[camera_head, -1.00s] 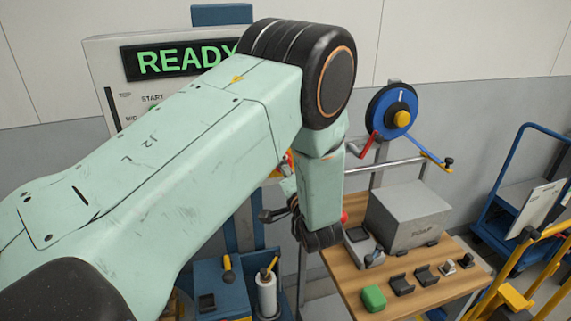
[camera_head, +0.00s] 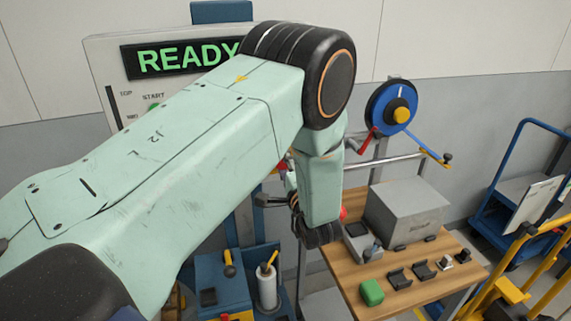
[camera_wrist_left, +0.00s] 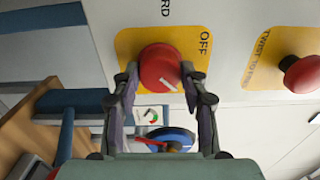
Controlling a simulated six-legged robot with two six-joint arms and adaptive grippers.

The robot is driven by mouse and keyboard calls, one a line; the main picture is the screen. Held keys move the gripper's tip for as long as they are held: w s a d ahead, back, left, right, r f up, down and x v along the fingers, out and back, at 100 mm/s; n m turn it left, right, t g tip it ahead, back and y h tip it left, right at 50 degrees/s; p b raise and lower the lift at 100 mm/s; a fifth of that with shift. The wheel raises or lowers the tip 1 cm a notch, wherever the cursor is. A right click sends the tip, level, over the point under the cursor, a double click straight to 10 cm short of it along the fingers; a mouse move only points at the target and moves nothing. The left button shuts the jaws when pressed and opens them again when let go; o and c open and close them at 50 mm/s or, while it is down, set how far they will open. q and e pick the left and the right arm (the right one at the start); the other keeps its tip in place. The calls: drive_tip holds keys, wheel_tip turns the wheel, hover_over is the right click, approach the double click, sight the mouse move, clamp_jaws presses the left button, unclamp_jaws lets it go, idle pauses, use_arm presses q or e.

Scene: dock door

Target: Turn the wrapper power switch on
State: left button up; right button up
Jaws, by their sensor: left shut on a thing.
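The wrapper power switch is a round red knob (camera_wrist_left: 158,66) with a white mark, on a yellow plate (camera_wrist_left: 128,44) lettered OFF in the left wrist view. The white mark slants toward the lower right of that picture. My left gripper (camera_wrist_left: 160,74) has its two fingers on opposite sides of the knob and is shut on it. In the head view my left arm crosses in front of the wrapper panel (camera_head: 98,50), whose display reads READY. There the switch is hidden behind the arm, and only a dark part of the gripper shows. My right gripper is not in view.
A red mushroom button (camera_wrist_left: 303,73) on its own yellow plate is beside the switch. A wooden bench (camera_head: 350,283) at the right carries a grey box (camera_head: 407,214) and small parts. A blue strap reel (camera_head: 385,100) stands behind it. A blue cart (camera_head: 530,190) is farther right.

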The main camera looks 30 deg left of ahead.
use_arm(q)
drive_tip(key=shift+w+r, duration=0.1)
drive_tip(key=shift+r, duration=0.15)
drive_tip(key=o, duration=1.2)
drive_tip(key=shift+a+f, duration=0.2)
drive_tip(key=shift+c, duration=0.2)
drive_tip(key=shift+d, duration=0.1)
drive_tip(key=v, duration=0.7)
drive_tip(key=shift+d, duration=0.15)
